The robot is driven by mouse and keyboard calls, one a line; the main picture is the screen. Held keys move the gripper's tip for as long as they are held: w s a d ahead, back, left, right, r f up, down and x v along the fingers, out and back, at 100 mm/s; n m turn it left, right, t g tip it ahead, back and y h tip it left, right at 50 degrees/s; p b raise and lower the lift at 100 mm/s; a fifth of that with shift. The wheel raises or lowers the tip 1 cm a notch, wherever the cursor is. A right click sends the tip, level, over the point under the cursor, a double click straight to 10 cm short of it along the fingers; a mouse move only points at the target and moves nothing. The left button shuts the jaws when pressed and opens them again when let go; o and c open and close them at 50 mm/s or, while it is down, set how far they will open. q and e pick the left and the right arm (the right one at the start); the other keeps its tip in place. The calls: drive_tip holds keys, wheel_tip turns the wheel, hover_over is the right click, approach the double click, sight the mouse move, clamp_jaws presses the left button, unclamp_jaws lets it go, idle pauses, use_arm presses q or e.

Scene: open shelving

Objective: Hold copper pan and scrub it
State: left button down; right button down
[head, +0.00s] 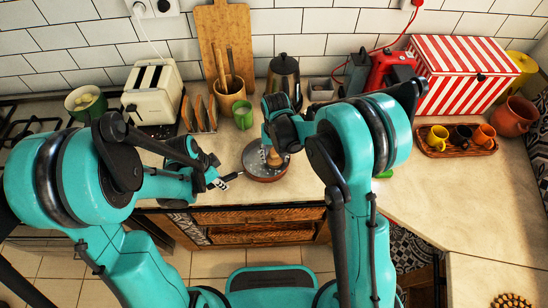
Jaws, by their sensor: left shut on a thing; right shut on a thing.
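The copper pan (257,172) is near the front edge of the counter in the middle of the view, its grey inside facing up. My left gripper (224,182) is at the pan's left side, shut on its handle. My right gripper (272,145) is above the pan, shut on a scrubbing brush (274,160) with a light wooden body. The brush is over the inside of the pan; whether it touches the bottom cannot be told. My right gripper hides part of the brush and the pan's far rim.
A toaster (153,92), toast rack (199,113), utensil pot (231,98), green cup (242,115) and dark kettle (284,80) stand behind. A wooden tray (457,150) with cups and a red-striped box (462,75) are right. The counter at right front is clear.

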use_arm(q)
drive_tip(key=shift+a, duration=0.1)
use_arm(e)
drive_tip(key=shift+w+d, duration=0.15)
drive_tip(key=shift+d, duration=0.05)
drive_tip(key=shift+r, duration=0.95)
drive_tip(key=shift+a+r, duration=0.1)
drive_tip(key=shift+r, duration=2.25)
use_arm(q)
drive_tip(key=c, duration=1.3)
unclamp_jaws()
drive_tip(key=shift+c, duration=0.2)
drive_tip(key=v, duration=1.2)
